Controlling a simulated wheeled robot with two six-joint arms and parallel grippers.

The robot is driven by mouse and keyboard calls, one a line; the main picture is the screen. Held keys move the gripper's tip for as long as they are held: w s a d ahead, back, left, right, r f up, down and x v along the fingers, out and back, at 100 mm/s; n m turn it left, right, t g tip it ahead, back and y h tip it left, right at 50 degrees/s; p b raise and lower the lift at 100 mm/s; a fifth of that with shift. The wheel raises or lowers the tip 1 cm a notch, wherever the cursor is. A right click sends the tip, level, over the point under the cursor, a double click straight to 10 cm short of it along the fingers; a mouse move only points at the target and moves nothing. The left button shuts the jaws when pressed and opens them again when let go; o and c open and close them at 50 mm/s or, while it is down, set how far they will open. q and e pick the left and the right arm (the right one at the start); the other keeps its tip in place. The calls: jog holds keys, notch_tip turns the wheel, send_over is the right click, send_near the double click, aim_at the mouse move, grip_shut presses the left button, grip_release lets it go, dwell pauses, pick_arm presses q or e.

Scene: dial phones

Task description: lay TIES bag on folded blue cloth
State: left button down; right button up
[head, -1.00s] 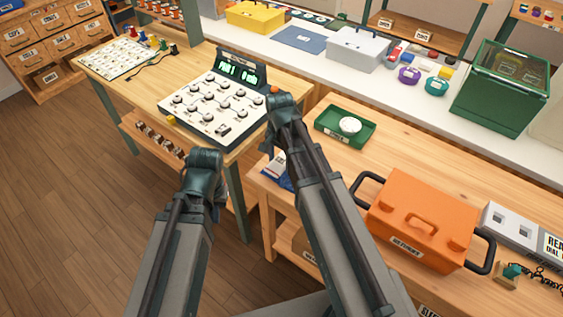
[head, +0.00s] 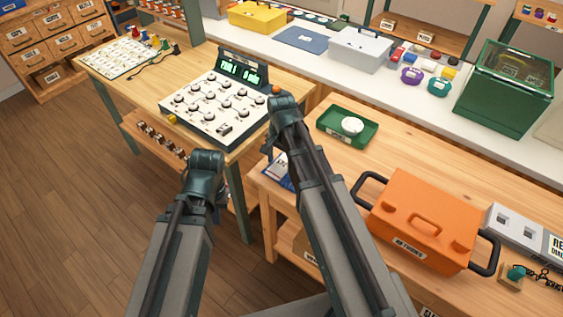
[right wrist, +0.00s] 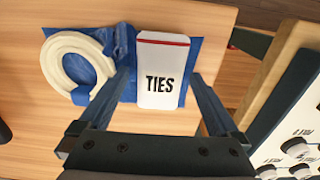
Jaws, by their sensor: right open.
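The TIES bag (right wrist: 160,72), white with a red band along its top edge, lies flat on the blue cloth (right wrist: 190,55) in the right wrist view. My right gripper (right wrist: 161,76) is open, with one finger on each side of the bag and nothing held between them. In the head view, the blue cloth (head: 284,181) shows partly beside my right arm, which hides that gripper. My left arm stands further left; its fingers are hidden behind its own wrist, so its jaw state does not show.
A cream ring (right wrist: 72,68) lies on the cloth beside the bag. A knobbed panel (head: 212,108) stands on the neighbouring table. A green tray (head: 370,132) with a white round item and an orange case (head: 425,213) stand on the wooden bench. Bare wood lies between them.

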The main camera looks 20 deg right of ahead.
aim_at(282, 163)
jog(key=shift+r, duration=0.15)
notch_tip(282, 163, up, 13)
jog(key=p, duration=1.3)
jog(key=s+a+n+h, duration=0.1)
jog(key=s+a+n, duration=0.9)
jog(key=s+n, duration=0.4)
jog(key=shift+s+a, duration=0.15)
jog(key=shift+a, duration=0.1)
